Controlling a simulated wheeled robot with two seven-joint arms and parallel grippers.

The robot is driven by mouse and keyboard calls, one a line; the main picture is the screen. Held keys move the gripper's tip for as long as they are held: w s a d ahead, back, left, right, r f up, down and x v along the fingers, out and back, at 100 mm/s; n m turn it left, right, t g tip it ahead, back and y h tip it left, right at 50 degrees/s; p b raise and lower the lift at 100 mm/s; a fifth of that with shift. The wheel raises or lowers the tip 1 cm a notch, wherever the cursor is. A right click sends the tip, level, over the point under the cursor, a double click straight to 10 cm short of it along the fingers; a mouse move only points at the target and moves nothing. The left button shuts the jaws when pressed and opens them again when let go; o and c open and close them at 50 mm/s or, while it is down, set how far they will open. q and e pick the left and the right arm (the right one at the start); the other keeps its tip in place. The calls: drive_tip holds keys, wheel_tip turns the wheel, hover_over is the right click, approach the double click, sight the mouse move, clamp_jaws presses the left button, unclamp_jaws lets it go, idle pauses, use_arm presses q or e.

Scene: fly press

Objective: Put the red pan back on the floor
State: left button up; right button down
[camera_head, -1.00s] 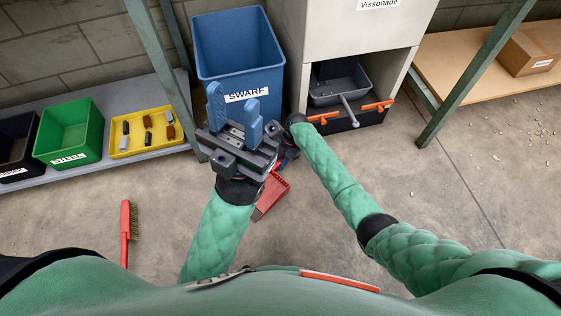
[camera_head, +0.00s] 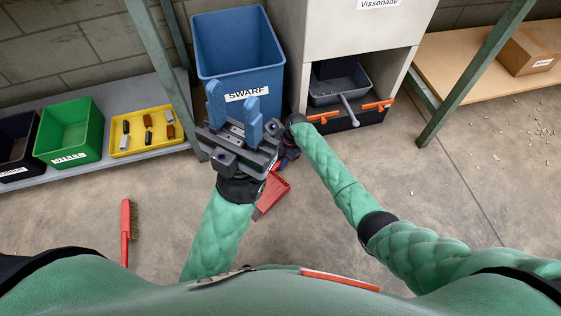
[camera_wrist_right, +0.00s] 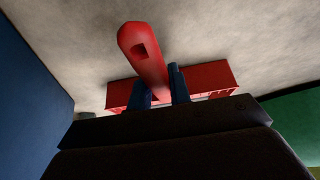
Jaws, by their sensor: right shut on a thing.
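The red pan (camera_head: 271,193) shows in the head view just right of my left gripper, partly hidden behind it. In the right wrist view the red pan (camera_wrist_right: 208,78) has its handle between the two blue fingers of my right gripper (camera_wrist_right: 160,88), which is shut on it. In the head view my right gripper is mostly hidden behind the left one. My left gripper (camera_head: 231,108) has its two blue fingers apart, with nothing seen between them. Whether the pan touches the floor is unclear.
The blue SWARF bin (camera_head: 238,45) stands behind the grippers. A red-handled brush (camera_head: 126,232) lies on the floor at left. A green bin (camera_head: 68,133) and yellow tray (camera_head: 147,144) sit on a low shelf.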

idle(0.3)
drive_tip(key=c, duration=0.7)
unclamp_jaws()
drive_tip(key=shift+r, duration=0.15)
drive_tip(key=shift+r+p, duration=2.7)
drive_tip(key=shift+r, duration=0.2)
